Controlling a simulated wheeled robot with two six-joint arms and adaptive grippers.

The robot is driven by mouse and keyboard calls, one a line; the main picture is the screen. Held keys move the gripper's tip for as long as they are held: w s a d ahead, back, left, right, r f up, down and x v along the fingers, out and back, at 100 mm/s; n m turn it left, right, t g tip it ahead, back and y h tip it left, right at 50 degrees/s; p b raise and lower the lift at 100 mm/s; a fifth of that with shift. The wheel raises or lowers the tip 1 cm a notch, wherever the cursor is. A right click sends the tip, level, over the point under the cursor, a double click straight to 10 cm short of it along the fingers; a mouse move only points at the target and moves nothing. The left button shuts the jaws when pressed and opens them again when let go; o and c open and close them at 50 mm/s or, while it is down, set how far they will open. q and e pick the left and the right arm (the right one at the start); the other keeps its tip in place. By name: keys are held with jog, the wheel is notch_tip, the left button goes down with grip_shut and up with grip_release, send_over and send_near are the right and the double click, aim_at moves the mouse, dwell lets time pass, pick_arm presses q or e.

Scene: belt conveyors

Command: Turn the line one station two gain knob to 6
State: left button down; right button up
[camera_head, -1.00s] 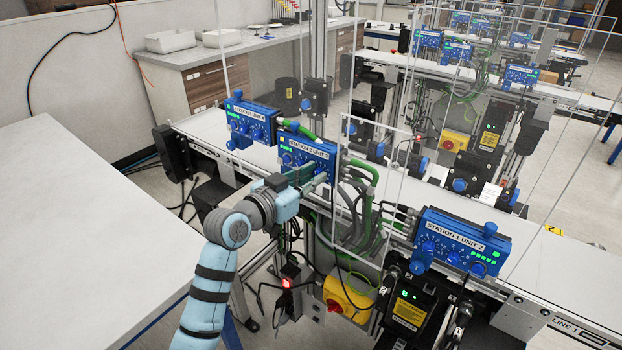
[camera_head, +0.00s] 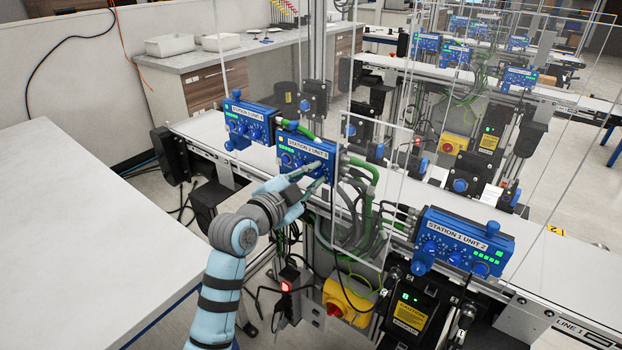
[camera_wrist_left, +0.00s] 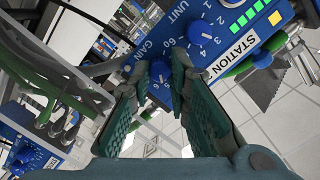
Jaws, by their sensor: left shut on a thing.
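In the left wrist view, my left gripper (camera_wrist_left: 168,70) is shut on a blue knob (camera_wrist_left: 159,72) beside the word GAIN, one finger on each side. The fingers hide part of its scale, and I cannot tell its setting. Another blue knob (camera_wrist_left: 203,31) with a numbered dial sits beside it. My right gripper is not in view.
A clear guard panel (camera_head: 385,185) and green hoses (camera_head: 362,170) are close to the right of my gripper. A white table (camera_head: 90,230) fills the left.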

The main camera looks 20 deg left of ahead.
pick_arm(q)
jog(key=shift+r, duration=0.15)
dwell(0.4)
jog(key=c, duration=1.5)
grip_release()
jog(key=v, duration=1.2)
jog(key=shift+s+d, duration=0.1)
jog(key=shift+f, duration=0.25)
